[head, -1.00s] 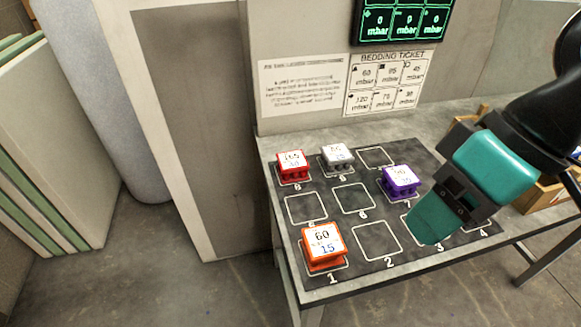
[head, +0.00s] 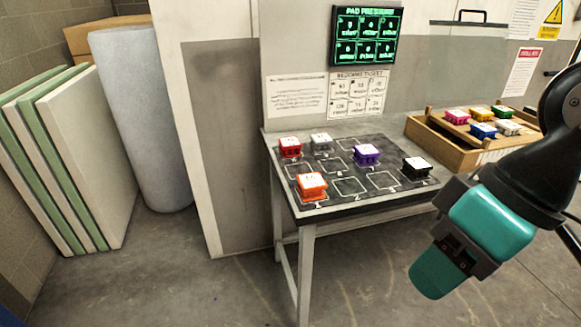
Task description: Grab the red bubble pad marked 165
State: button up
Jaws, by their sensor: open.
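The red bubble pad (head: 290,148) sits at the back left of the dark marked mat (head: 347,187) on the table, with a grey pad right beside it. Its white top label is too small to read in the present head view; the earlier one reads 165. My gripper (head: 432,275) is at the lower right, in front of the table and well away from the red pad. It is open, with nothing seen in it; the jaw gap is not clear from this angle.
On the mat are the grey pad (head: 321,143), a purple pad (head: 366,155), an orange pad (head: 312,186) and a black pad (head: 417,168). A wooden tray (head: 430,134) with several pads stands at the right. A pressure screen (head: 366,36) hangs behind. The floor in front is clear.

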aim_at(289, 146)
jog(key=u, duration=1.3)
jog(key=i, duration=0.9)
jog(key=u, duration=0.65)
jog(key=i, duration=0.85)
jog(key=z, duration=1.1)
jog(key=i, duration=0.85)
jog(key=z, duration=0.95)
